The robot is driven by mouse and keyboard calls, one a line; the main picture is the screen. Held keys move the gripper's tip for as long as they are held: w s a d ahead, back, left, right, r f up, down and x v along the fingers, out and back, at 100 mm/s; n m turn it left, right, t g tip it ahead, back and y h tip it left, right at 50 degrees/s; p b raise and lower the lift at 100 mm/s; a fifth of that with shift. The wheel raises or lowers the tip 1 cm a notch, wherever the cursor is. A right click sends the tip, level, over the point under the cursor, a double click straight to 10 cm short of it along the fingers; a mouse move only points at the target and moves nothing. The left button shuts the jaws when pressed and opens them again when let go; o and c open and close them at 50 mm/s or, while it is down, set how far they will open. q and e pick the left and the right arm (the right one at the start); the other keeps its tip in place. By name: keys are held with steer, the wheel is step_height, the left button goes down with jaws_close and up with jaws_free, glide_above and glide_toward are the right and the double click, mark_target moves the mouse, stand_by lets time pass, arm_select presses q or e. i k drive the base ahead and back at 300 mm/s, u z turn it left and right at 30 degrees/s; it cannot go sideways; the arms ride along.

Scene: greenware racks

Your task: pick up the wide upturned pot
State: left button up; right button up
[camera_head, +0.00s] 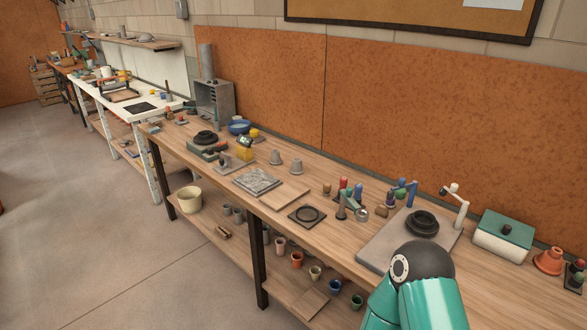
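A terracotta upturned pot (548,260) stands near the right end and looks the broadest, with a flared lower rim. Nothing touches the terracotta pot from this view. A teal link of one of my arms rises at the bottom right in front of the bench. Neither of my grippers shows in the frame.
A grey board (385,247) with a black round piece (422,222) lies left of a green-topped box (505,236). A dark square tile with a ring (307,214) lies mid-bench. A lower shelf holds small pots. Bare wood lies left of the grey board.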

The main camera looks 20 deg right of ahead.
mark_target(296, 169)
steer(key=u, duration=0.1)
steer(key=i, duration=1)
steer(key=z, duration=0.1)
